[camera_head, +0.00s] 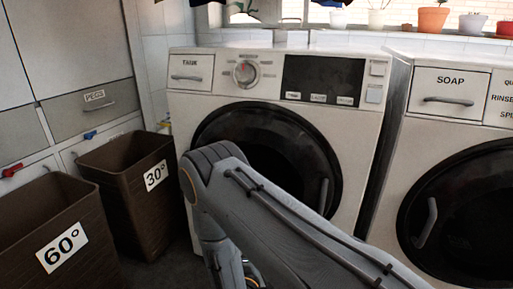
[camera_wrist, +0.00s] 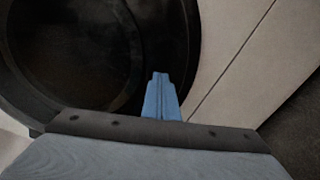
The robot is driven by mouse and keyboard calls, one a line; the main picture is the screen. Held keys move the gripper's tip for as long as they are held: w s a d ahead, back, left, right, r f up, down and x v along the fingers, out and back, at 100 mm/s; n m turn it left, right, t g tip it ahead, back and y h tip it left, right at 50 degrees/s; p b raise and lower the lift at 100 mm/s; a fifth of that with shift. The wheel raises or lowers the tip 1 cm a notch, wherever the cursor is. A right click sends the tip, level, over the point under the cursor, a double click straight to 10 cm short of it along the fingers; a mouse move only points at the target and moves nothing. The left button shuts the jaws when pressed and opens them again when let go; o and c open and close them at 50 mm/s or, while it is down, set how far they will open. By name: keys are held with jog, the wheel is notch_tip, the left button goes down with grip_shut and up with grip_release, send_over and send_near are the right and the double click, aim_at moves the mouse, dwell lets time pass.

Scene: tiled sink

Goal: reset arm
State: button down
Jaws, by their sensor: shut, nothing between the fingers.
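My arm (camera_head: 265,225) crosses the lower middle of the head view, in front of the left washing machine (camera_head: 190,118). It bends at a joint and its far link points down, so my gripper is out of sight there. In the wrist view my gripper (camera_wrist: 159,78) shows as two blue fingers pressed together, shut and empty. Behind the fingers is a dark round door (camera_wrist: 75,50) with a pale panel (camera_wrist: 235,50) to its right. I cannot tell the distance between the fingertips and the door.
A second washing machine (camera_head: 390,150) stands at the right, with a narrow gap between the two. Two brown bins, marked 60° (camera_head: 90,265) and 30° (camera_head: 130,210), stand at the left before grey cabinets (camera_head: 75,45). Flower pots (camera_head: 433,20) line the window sill.

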jog(key=s+d+r+m+g+h, duration=0.65)
jog(key=d+r+g, duration=0.25)
jog(key=r, duration=0.4)
jog(key=s+a+r+m+g+y, duration=0.2)
jog(key=s+r+g+y, duration=0.15)
jog(key=s, duration=0.55)
jog(key=s+a+r+m+g+y, duration=0.1)
jog(key=s+a+r+g+y, duration=0.15)
jog(key=s+g, duration=0.45)
jog(key=s+a+r+m+t+y, duration=0.1)
jog(key=s+a+r+t+y, duration=0.2)
jog(key=s+a+r+y, duration=0.4)
jog(key=d+r+m+p, duration=0.3)
jog(key=d+r+p, duration=0.6)
jog(key=r+p, duration=0.3)
jog(key=s+d+r+m+p, duration=0.1)
jog(key=d+r+m+p, duration=0.3)
jog(key=d+r+p, duration=0.5)
notch_tip(320, 180, up, 4)
jog(key=p, duration=0.6)
jog(key=shift+d+f, duration=0.2)
jog(key=shift+d, duration=0.1)
jog(key=shift+h, duration=0.25)
